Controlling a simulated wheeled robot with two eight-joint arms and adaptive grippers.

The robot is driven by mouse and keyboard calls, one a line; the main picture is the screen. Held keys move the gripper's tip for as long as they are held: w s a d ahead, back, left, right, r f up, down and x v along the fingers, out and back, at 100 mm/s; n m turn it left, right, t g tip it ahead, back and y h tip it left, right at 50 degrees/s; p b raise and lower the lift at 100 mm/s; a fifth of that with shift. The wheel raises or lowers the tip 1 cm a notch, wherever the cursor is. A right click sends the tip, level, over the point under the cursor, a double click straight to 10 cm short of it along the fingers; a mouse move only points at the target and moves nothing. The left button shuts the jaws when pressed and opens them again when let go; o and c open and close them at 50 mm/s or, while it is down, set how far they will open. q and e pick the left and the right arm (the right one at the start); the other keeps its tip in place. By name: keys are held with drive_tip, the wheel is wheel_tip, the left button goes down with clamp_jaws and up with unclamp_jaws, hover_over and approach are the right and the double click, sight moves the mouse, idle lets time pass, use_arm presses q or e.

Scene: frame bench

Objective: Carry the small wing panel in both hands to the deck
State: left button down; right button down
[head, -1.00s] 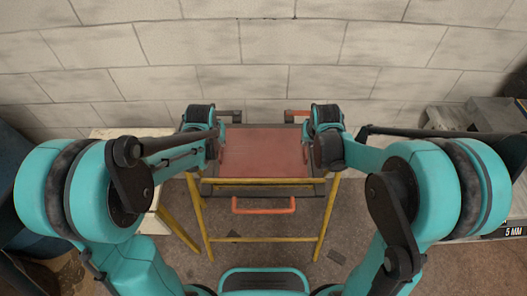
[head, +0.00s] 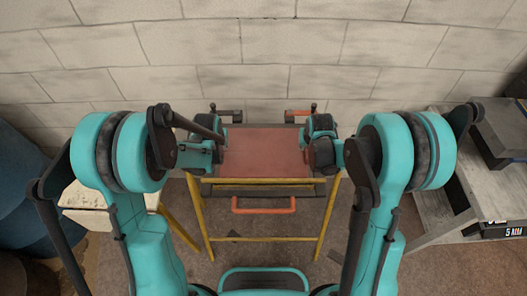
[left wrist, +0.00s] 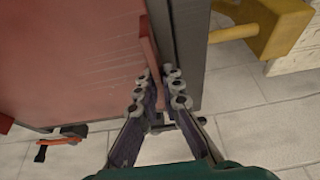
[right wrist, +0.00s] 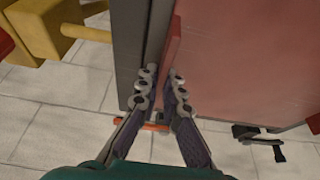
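The small wing panel (head: 265,152) is a flat red sheet lying in a dark grey surround on a yellow-legged stand. A narrow upright red strip runs along each side, seen in the left wrist view (left wrist: 149,50) and the right wrist view (right wrist: 172,45). My left gripper (left wrist: 157,88) is open at the panel's left side. My right gripper (right wrist: 163,82) is open at its right side. The fingertips of each are close to the end of a strip; whether they touch it is unclear. In the head view my wrists hide the fingers. I cannot identify the deck.
Two clamps, one dark (head: 228,113) and one orange (head: 298,114), stand at the stand's back edge. An orange handle (head: 264,209) sticks out in front. A block wall is behind. A grey bench (head: 455,205) with dark boxes is at right, a pale-topped table (head: 95,205) at left.

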use_arm(q)
drive_tip(key=shift+r, duration=0.1)
use_arm(e)
drive_tip(key=shift+r, duration=0.1)
